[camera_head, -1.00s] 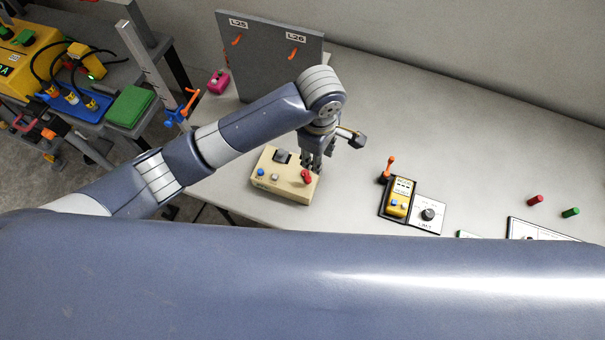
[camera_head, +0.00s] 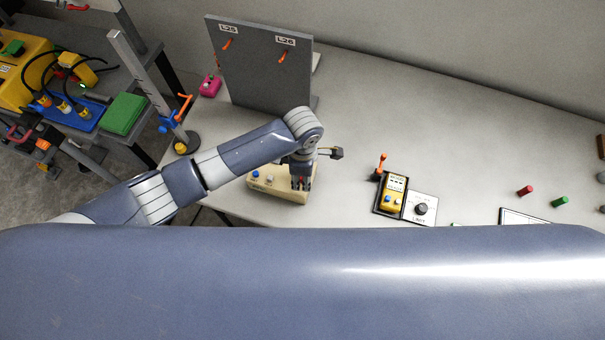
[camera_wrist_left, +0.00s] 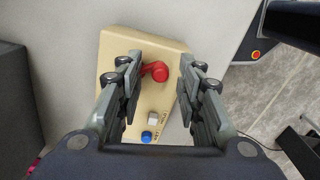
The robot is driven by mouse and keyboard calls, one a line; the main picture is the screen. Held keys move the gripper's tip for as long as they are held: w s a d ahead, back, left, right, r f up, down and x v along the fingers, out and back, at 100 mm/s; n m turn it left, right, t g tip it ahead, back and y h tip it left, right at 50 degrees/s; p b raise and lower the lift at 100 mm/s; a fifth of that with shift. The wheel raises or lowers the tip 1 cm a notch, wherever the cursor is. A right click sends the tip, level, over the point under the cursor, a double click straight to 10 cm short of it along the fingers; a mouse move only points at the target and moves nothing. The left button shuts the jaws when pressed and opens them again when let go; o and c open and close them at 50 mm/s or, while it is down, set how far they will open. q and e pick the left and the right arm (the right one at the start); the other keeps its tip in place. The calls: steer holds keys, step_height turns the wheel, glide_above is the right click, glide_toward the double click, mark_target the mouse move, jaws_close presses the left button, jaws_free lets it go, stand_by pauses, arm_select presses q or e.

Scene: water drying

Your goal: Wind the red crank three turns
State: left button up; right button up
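The red crank (camera_wrist_left: 157,72) is on a beige box (camera_head: 262,184), which also carries a blue button (camera_wrist_left: 147,136) and a white button (camera_wrist_left: 153,118). The box also has a grey part, now mostly hidden behind my arm in the head view. My left gripper (camera_head: 301,186) points down over the crank end of the box. In the left wrist view its fingers (camera_wrist_left: 160,70) are apart, one on each side of the crank, with a visible gap on the right. In the head view the fingers hide most of the crank. My right gripper is not in view.
A grey panel (camera_head: 262,75) labelled L25 and L26 stands behind the box. A yellow device (camera_head: 393,194) with an orange lever (camera_head: 381,162) and a dial plate (camera_head: 421,208) lie to the right. Red (camera_head: 525,190) and green (camera_head: 560,202) cylinders lie farther right. The table between is clear.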

arm_select(q)
steer(key=shift+f, duration=0.45)
jaws_close()
steer(key=shift+r, duration=0.1)
